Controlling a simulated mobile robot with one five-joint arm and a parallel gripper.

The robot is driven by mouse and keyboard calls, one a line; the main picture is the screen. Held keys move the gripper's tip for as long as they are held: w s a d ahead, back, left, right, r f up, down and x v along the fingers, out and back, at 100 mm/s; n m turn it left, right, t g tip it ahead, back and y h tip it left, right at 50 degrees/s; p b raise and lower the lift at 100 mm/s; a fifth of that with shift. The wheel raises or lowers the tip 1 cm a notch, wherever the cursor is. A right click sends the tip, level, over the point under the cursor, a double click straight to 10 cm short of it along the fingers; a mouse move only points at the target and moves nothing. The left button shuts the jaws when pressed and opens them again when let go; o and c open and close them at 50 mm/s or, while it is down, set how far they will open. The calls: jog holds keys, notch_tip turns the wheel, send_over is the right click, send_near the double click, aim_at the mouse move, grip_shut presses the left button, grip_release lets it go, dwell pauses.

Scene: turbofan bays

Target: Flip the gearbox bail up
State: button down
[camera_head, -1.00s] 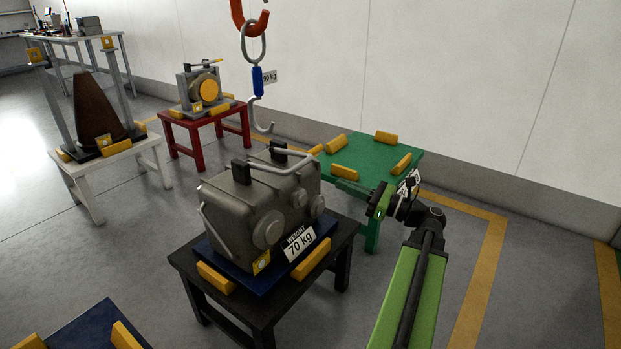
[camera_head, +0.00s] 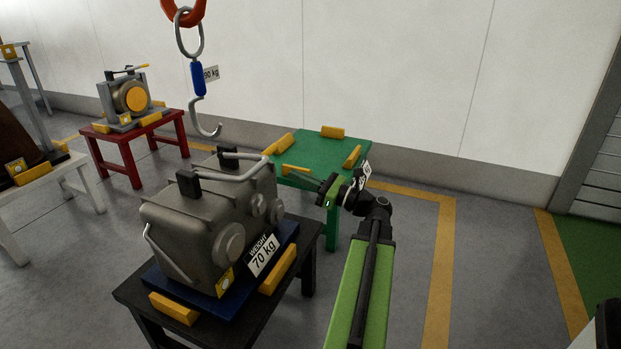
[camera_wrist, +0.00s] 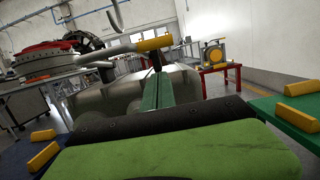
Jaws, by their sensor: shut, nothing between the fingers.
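The grey gearbox (camera_head: 185,222) sits on a blue base on a black stand in the head view. Its bail (camera_head: 238,178) is a pale bent bar at two black lugs on top, folded low toward the right. In the wrist view a pale bar with a yellow sleeve (camera_wrist: 153,43), apparently the bail, crosses ahead above the gearbox (camera_wrist: 118,93). My gripper (camera_head: 328,190) is right of the gearbox, apart from the bail in the head view. Its green fingers (camera_wrist: 157,82) are shut and empty, pointing toward the gearbox. Whether they touch the bar is unclear.
A crane hook (camera_head: 205,120) hangs behind the gearbox. A green table (camera_head: 318,152) with yellow blocks stands behind my gripper. A red stand (camera_head: 125,150) bears another unit at back left. Open floor lies to the right.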

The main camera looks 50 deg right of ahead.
jog(key=w+a+r+p, duration=0.1)
jog(key=w+r+p, duration=0.2)
jog(key=w+r, duration=0.1)
jog(key=shift+w+a+p, duration=0.15)
jog(key=shift+w+p, duration=0.15)
jog(key=shift+w, duration=0.25)
